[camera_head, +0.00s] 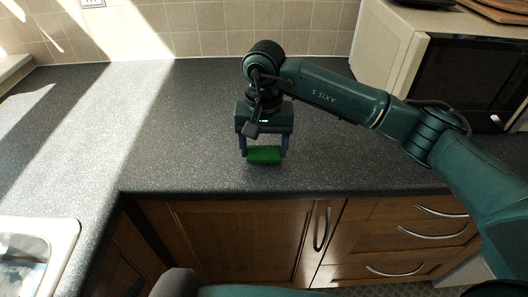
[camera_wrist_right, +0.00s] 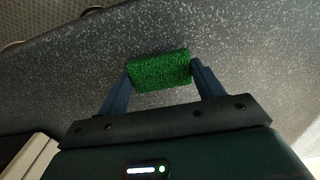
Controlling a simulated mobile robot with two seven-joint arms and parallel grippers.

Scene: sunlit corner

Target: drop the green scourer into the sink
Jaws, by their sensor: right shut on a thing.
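The green scourer (camera_head: 264,155) is a small bright green block between the fingers of my right gripper (camera_head: 264,150), over the dark speckled worktop near its front edge. My right gripper is shut on it. In the right wrist view the scourer (camera_wrist_right: 160,69) sits between the two blue fingertips (camera_wrist_right: 160,76), gripped at its two ends. I cannot tell for sure whether its underside touches the worktop. The sink (camera_head: 62,236) shows only in part at the lower left of the head view, with a pale metal rim. My left gripper is out of view.
A microwave (camera_head: 403,62) stands on the worktop at the back right. Wooden cupboards and drawers (camera_head: 240,240) are below the front edge. The worktop (camera_head: 160,130) is clear between the scourer and the sink, with an inner corner there. A tiled wall (camera_head: 220,30) closes the back.

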